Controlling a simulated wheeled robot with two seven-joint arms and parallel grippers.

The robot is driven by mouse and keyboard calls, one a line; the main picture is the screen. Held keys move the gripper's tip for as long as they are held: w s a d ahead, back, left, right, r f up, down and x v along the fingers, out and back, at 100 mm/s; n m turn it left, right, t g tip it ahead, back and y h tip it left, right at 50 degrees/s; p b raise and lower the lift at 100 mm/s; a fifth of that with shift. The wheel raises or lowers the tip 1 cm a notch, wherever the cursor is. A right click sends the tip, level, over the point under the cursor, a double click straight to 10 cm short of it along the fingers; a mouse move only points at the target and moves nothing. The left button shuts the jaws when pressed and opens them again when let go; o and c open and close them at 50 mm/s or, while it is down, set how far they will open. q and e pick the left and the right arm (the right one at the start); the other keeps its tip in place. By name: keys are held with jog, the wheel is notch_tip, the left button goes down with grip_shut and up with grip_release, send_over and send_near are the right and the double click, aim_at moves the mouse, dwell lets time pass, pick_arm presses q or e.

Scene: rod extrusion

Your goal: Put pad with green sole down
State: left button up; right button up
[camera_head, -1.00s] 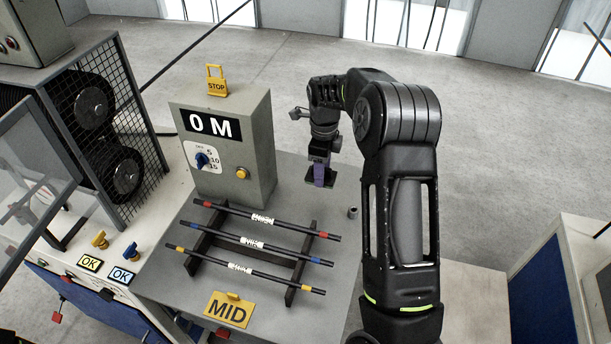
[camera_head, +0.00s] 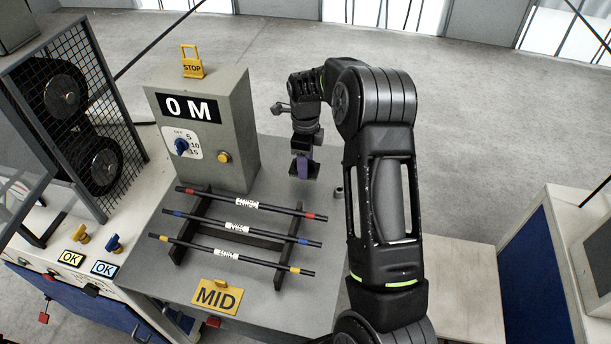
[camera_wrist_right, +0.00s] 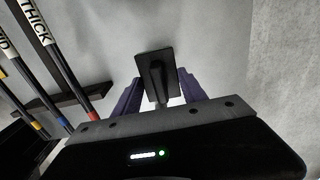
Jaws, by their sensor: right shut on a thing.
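The pad is a dark rectangular plate with a raised grip on top, seen in the right wrist view (camera_wrist_right: 156,76) between purple fingers. My right gripper (camera_wrist_right: 155,92) is shut on that grip. In the head view, the pad (camera_head: 313,173) shows as a dark plate under the purple fingers of my right gripper (camera_head: 302,165), over the back right of the grey table (camera_head: 250,285). The pad's underside is hidden, so no green shows. I cannot tell whether it touches the table. My left gripper is not in view.
A grey control box (camera_head: 225,130) stands left of the gripper. A black rack (camera_head: 195,222) holds three rods in front of it. A small grey cylinder (camera_head: 338,193) stands right of the pad. A yellow MID sign (camera_head: 217,294) is at the front.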

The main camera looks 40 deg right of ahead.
notch_tip(320, 180, down, 5)
jog(key=b, duration=0.3)
jog(key=shift+c, duration=0.6)
jog(key=o, duration=1.3)
jog(key=shift+r, duration=0.1)
